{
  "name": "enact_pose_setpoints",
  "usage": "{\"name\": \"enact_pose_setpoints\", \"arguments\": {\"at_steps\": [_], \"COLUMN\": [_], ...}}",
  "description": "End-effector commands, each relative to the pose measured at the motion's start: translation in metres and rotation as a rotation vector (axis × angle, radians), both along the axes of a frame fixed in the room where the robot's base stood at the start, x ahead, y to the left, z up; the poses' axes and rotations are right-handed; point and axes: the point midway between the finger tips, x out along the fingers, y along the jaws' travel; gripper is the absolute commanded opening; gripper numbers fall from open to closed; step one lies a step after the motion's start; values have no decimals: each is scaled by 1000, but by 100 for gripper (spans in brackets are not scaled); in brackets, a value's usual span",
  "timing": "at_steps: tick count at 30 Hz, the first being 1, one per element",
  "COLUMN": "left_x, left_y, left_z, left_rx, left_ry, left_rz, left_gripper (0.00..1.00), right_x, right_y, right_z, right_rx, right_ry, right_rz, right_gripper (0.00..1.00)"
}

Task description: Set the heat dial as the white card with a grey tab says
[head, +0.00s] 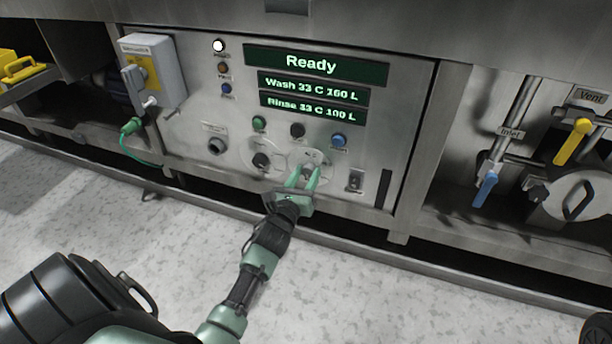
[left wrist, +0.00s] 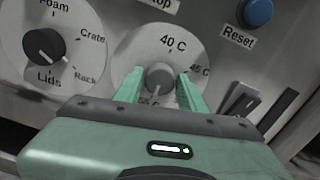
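The heat dial (left wrist: 160,76) is a grey knob on a round pale plate, low on the control panel. In the left wrist view its plate reads 40 C at the top and 45 C at the right; a lower-left label is partly hidden. I cannot tell clearly where its pointer stands. My left gripper (head: 304,178) is at this dial, with its green fingers on either side of the knob, seemingly open with narrow gaps; it also shows in the left wrist view (left wrist: 160,88). My right gripper is not in view. I see no white card with a grey tab.
A second dial (left wrist: 44,45) marked Foam, Crate, Rack and Lids is left of the heat dial. A blue Reset button (left wrist: 257,12) is up right, a rocker switch (head: 355,180) right. The display (head: 311,64) reads Ready, Wash 33 C 160 L, Rinse 33 C 100 L.

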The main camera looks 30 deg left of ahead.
Motion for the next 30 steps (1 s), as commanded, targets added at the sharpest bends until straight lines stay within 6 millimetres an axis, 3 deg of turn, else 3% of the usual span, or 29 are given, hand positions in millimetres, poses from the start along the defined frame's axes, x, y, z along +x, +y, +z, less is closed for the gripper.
{"name": "enact_pose_setpoints", "arguments": {"at_steps": [1,3,4,17,30], "left_x": [0,0,0,0,-1], "left_y": [0,0,0,-1,-1], "left_z": [0,0,0,1,1], "left_rx": [0,-1,-1,-89,-451], "left_ry": [0,0,0,-19,-104], "left_rz": [0,0,0,0,1], "left_gripper": [22,3,0,0,0], "right_x": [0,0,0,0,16], "right_y": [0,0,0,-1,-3], "right_z": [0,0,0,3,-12], "right_rx": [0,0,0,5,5], "right_ry": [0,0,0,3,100], "right_rz": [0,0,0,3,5], "right_gripper": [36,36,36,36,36]}}
